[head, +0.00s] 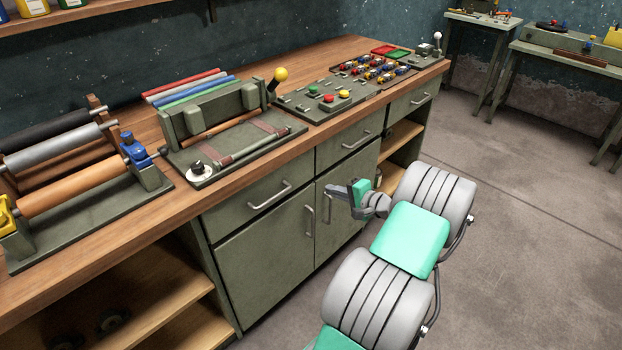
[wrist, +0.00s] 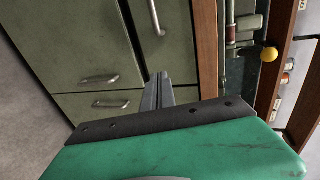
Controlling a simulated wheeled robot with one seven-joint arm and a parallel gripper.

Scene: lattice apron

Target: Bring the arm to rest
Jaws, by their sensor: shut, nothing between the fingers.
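My gripper (head: 335,190) is at the end of my grey and green arm, in front of the bench's cabinet doors in the head view. Its grey fingers are together, with nothing between them. In the wrist view the shut fingers (wrist: 159,88) stick out past the dark plate and green housing, in front of the green cabinet doors. The arm is folded in the lower right of the head view, below the height of the worktop. No contact between the gripper and the cabinet can be made out.
A wooden worktop (head: 190,228) carries a roller machine (head: 75,180), a press with a yellow-knobbed lever (head: 277,78) and a button panel (head: 330,98). Cabinet handles (head: 270,196) stick out near my gripper. The concrete floor (head: 540,230) at right is clear. Smaller benches (head: 562,60) stand behind.

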